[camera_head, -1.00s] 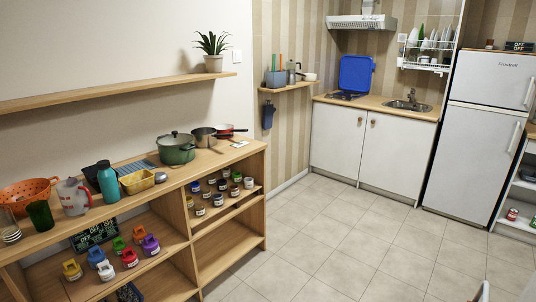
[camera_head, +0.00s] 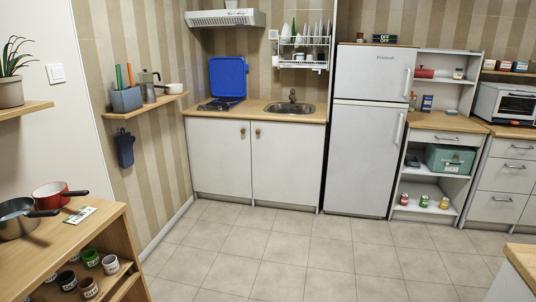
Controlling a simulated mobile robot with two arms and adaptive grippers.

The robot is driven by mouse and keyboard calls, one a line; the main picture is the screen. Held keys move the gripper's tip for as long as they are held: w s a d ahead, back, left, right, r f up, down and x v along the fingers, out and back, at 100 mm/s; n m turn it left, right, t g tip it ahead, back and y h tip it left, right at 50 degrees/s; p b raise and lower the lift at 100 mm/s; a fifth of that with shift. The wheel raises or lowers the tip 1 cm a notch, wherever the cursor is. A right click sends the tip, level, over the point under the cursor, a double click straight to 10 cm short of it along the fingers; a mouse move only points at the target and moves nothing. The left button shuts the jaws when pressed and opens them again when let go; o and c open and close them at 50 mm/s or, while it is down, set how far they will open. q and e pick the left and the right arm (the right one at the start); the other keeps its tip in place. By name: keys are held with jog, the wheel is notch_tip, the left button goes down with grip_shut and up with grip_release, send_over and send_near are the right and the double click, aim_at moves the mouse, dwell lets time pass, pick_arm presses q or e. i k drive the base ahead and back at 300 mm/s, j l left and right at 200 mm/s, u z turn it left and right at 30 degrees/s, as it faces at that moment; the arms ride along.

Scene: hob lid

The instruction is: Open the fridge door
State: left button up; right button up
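The fridge (camera_head: 362,160) is a tall white unit with a small upper door and a larger lower door (camera_head: 362,165). It stands against the back wall, right of the sink counter. Both doors are shut. The upper door has a vertical handle (camera_head: 408,81) on its right side, and the lower door has a vertical handle (camera_head: 398,128) on its right side. Neither of my grippers shows in the head view now.
Tiled floor (camera_head: 290,250) lies clear before the fridge. A wooden shelf unit (camera_head: 110,235) with pans stands at lower left, and a wooden-topped counter corner (camera_head: 522,258) at lower right. An open shelf unit (camera_head: 440,190) adjoins the fridge's right side.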

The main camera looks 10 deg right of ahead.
aim_at(366, 136)
jog(key=i+l+z, duration=0.1)
jog(key=i+z, duration=0.15)
jog(key=i, duration=0.45)
jog(key=i+z, duration=0.25)
jog(key=i, duration=0.45)
jog(key=i+j+z, duration=0.25)
jog(key=i, duration=0.45)
